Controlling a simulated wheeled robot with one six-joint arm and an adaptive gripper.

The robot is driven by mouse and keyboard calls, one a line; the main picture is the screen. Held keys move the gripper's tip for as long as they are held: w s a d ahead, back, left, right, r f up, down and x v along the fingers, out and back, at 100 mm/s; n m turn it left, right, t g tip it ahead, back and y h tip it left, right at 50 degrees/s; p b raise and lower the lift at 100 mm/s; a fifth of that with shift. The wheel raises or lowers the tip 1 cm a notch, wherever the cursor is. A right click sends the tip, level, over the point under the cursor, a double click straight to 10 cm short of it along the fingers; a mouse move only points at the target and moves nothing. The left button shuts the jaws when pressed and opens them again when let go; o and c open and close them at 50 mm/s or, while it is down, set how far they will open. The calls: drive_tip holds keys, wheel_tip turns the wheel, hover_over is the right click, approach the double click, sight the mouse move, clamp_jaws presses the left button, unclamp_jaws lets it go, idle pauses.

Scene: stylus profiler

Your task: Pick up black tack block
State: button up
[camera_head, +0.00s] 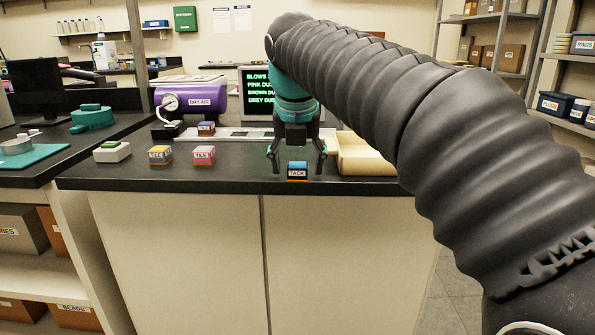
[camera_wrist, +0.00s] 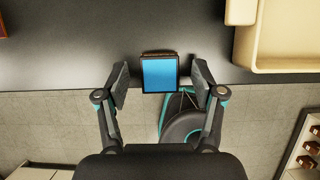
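The tack block (camera_head: 297,172) sits near the front edge of the black counter. It has a blue top, a dark band, a pale label reading TACK and an orange strip at the bottom. In the wrist view its blue top (camera_wrist: 160,75) lies between my two fingers. My gripper (camera_head: 298,165) points down over the block, with one finger on each side. It is open, and the wrist view (camera_wrist: 161,86) shows a gap between each finger and the block. I cannot tell the exact fingertip height.
A cream tray (camera_head: 350,167) stands right of my gripper. Behind are a purple cylinder (camera_head: 190,99) and a screen (camera_head: 257,88) with green text.

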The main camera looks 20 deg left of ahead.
sight(302, 167)
drive_tip(key=c, duration=1)
drive_tip(key=shift+r, duration=0.1)
drive_tip(key=shift+r, duration=0.8)
drive_tip(key=r, duration=0.1)
drive_tip(key=d+r, duration=0.1)
drive_tip(key=r, duration=0.1)
drive_tip(key=shift+s, duration=0.15)
drive_tip(key=s+d+r, duration=0.3)
drive_tip(key=d+r, duration=0.3)
drive_tip(key=d, duration=0.4)
drive_tip(key=shift+s+r, duration=0.15)
drive_tip(key=o, duration=0.5)
drive_tip(key=shift+c, duration=0.2)
clamp_jaws()
